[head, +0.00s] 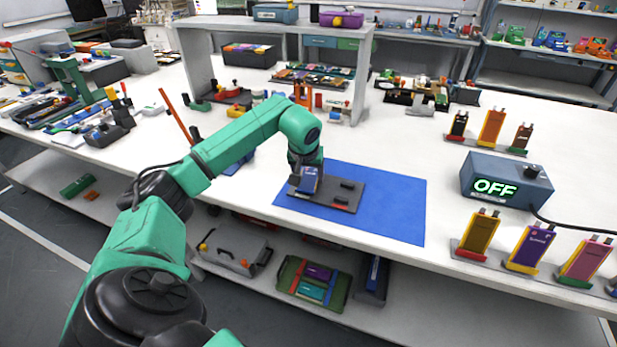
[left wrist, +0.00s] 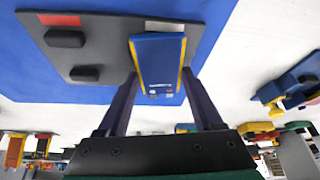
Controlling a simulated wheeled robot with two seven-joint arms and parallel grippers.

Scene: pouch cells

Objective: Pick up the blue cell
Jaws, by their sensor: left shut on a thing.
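The blue cell (head: 309,181) has yellow edges, which show in the left wrist view (left wrist: 158,62). My left gripper (head: 305,170) is shut on it, with one dark finger on each side, as the left wrist view shows (left wrist: 161,82). The cell is at the left end of a dark grey plate (head: 347,188) with black blocks and red and white labels. The plate also shows in the left wrist view (left wrist: 100,50). I cannot tell whether the cell touches the plate or is just above it. My right gripper is not in view.
The plate lies on a blue mat (head: 400,205). An "OFF" box (head: 507,183) stands to the right, with racks of other cells (head: 535,245) in front and behind. A white shelf frame (head: 200,70) and trays of parts are at the back.

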